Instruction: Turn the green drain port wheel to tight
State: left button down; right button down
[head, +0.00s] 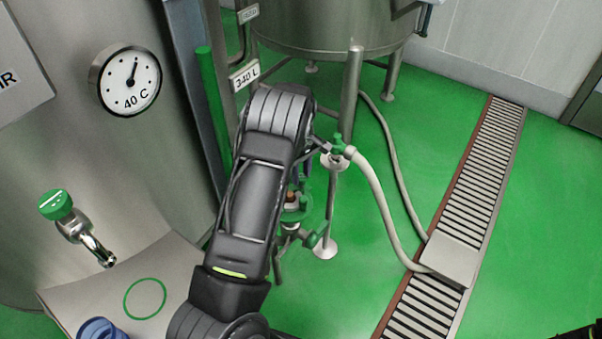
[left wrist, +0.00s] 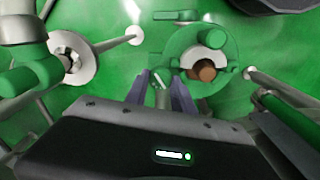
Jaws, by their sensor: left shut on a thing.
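The green wheel (left wrist: 220,42) is a ring with stubby lugs around a pale hub and a brown centre, in the left wrist view. In the head view, the green wheel (head: 303,212) shows partly beside my left arm, low on the pipework. My left gripper (left wrist: 160,84) is at the wheel's lower left edge, its purple fingers shut on a small green part with a white mark, which looks like a wheel lug. My forearm hides most of this gripper in the head view. I cannot read a tight mark. My right gripper does not clearly show.
A green hose valve (head: 338,145) and pale hose (head: 380,195) stand just right of the wheel. A steel tank (head: 325,25) is behind. A tank with a green-knobbed tap (head: 57,205) is at left. Open green floor lies around the drain grate (head: 480,175).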

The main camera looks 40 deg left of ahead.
pick_arm(q)
jog(key=shift+m, duration=0.3)
jog(key=m+b, duration=0.2)
jog(key=m, duration=0.2)
jog(key=shift+b, duration=0.3)
jog(key=m+b, duration=0.2)
jog(key=m, duration=0.4)
jog(key=shift+m, duration=0.3)
jog(key=m+b, duration=0.1)
jog(key=m, duration=0.5)
jog(key=shift+w, duration=0.1)
jog(key=m, duration=0.6)
jog(key=shift+d+m, duration=0.1)
jog(key=shift+m, duration=0.3)
jog(key=c, duration=1.1)
grip_release()
jog(key=shift+o, duration=0.2)
